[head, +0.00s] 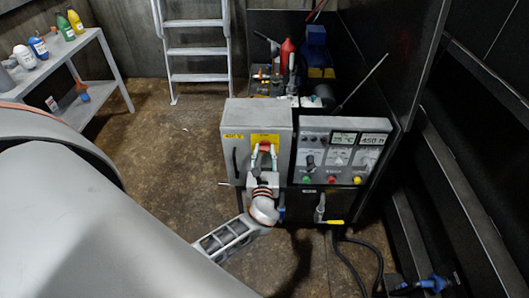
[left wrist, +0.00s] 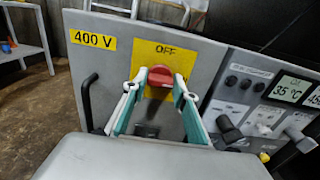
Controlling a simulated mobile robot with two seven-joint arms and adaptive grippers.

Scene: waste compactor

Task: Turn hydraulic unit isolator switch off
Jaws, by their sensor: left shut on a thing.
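The knob also shows in the left wrist view (left wrist: 160,77), under the word "OFF" on the yellow plate. My left gripper (head: 264,156) is at the cabinet front, shut on the red knob. Its two pale and green fingers (left wrist: 160,85) stand on either side of the knob in the left wrist view. The knob's lower part is partly hidden by the gripper, and I cannot tell its exact angle. My right gripper is not in view.
A control panel (head: 343,133) with displays, knobs and buttons adjoins the cabinet on the right. A black handle (left wrist: 88,100) sticks out left of the switch. A ladder (head: 197,51) and a shelf with bottles (head: 90,52) stand behind. Cables (head: 360,247) lie on the floor.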

